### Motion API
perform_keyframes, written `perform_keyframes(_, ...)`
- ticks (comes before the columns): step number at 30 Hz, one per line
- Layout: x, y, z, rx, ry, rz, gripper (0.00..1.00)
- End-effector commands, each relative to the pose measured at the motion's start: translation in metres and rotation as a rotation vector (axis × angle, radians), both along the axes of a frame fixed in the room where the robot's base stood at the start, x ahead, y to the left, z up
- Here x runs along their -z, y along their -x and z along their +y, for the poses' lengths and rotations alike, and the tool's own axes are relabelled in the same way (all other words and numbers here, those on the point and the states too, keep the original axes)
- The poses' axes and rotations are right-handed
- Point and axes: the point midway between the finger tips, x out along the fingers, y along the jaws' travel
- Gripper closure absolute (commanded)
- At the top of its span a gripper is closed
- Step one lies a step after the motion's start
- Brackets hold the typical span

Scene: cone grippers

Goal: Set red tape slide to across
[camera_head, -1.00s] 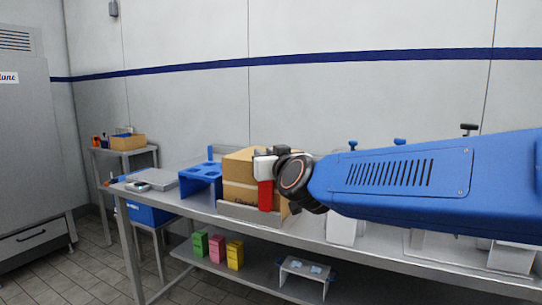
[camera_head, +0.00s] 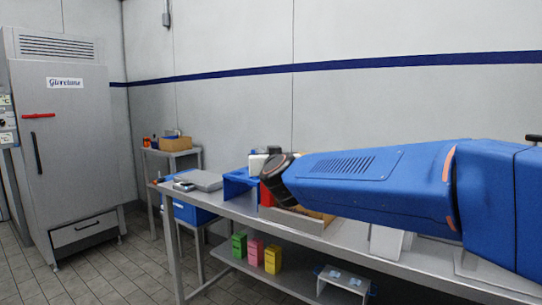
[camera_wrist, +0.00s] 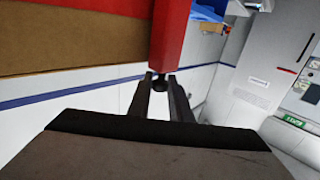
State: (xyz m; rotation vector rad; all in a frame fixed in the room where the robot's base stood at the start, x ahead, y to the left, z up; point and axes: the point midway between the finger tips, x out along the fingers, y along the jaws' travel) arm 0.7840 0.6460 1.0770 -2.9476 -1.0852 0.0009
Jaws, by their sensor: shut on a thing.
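A red block, which I take for the red tape slide (camera_wrist: 170,35), stands out in the wrist view against a brown cardboard surface. My gripper (camera_wrist: 160,82) is shut on a small dark knob at the end of this red block. In the head view part of the red block (camera_head: 266,195) shows beside my dark wrist, left of my blue arm. My fingertips are hidden there. The brown cardboard box (camera_wrist: 60,35) fills the upper left of the wrist view, close beside the red block; its top is hidden behind my arm in the head view.
A metal bench (camera_head: 232,210) runs under my arm, with a blue stand (camera_head: 238,182) and a grey flat device (camera_head: 200,180) to the left. Green, pink and yellow boxes (camera_head: 256,254) stand on its lower shelf. A grey cabinet (camera_head: 70,150) with a red bar is far left.

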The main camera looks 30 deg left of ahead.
Motion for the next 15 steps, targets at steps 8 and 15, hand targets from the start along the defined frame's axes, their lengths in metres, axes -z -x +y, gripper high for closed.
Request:
perform_keyframes(8, -0.002, 0.0008, 0.0019, -0.003, -0.002, -0.002, 0.65)
perform_keyframes(15, -0.0013, 0.0005, 0.0011, -0.002, -0.001, -0.002, 0.64)
